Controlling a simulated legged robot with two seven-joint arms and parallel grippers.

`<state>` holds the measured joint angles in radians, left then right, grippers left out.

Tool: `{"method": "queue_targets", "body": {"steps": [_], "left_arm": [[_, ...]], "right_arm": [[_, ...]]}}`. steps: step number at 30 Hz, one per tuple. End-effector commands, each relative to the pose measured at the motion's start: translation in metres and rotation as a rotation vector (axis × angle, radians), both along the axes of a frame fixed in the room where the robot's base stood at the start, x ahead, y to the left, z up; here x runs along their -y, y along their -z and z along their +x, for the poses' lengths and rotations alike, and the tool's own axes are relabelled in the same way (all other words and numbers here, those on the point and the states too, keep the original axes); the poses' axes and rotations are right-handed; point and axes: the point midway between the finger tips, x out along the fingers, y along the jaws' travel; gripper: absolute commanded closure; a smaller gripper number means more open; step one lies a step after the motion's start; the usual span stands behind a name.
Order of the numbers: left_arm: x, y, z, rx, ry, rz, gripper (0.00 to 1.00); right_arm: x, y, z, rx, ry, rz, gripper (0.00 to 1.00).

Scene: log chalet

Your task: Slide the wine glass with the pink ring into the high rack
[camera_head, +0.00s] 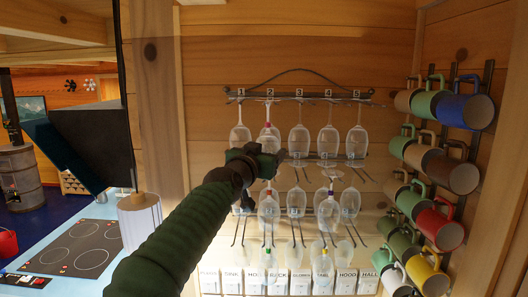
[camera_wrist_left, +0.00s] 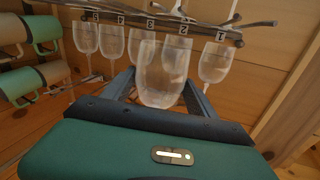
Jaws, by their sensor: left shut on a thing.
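The wine glass with the pink ring (camera_head: 268,138) is held upside down by my left gripper (camera_head: 262,163), just in front of the high rack (camera_head: 340,97). Its pink ring shows near the stem, below label 2. In the left wrist view, the clear bowl (camera_wrist_left: 160,78) stands between the two dark fingers of the left gripper (camera_wrist_left: 158,92), which are shut on it. The high rack also shows there (camera_wrist_left: 205,32), behind the bowl. Whether the foot is between the rack's rods cannot be told. My right gripper is in neither view.
Other glasses hang in the high rack, including one under label 1 (camera_head: 240,137) and one under label 4 (camera_head: 328,142). A lower rack row holds more, including a purple-ringed glass (camera_head: 329,212). Mugs (camera_head: 467,110) hang along the right wall. A cooktop (camera_head: 82,248) is at left.

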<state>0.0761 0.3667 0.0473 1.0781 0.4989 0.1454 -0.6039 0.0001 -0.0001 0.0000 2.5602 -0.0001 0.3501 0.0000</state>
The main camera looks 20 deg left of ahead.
Motion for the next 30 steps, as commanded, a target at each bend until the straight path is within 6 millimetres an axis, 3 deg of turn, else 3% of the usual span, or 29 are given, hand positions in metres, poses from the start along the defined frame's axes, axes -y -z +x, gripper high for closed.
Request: {"method": "queue_targets", "body": {"steps": [30], "left_arm": [[-0.012,-0.001,0.055,0.002,0.0,0.0,0.59]], "right_arm": [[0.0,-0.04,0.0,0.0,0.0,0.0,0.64]]}}
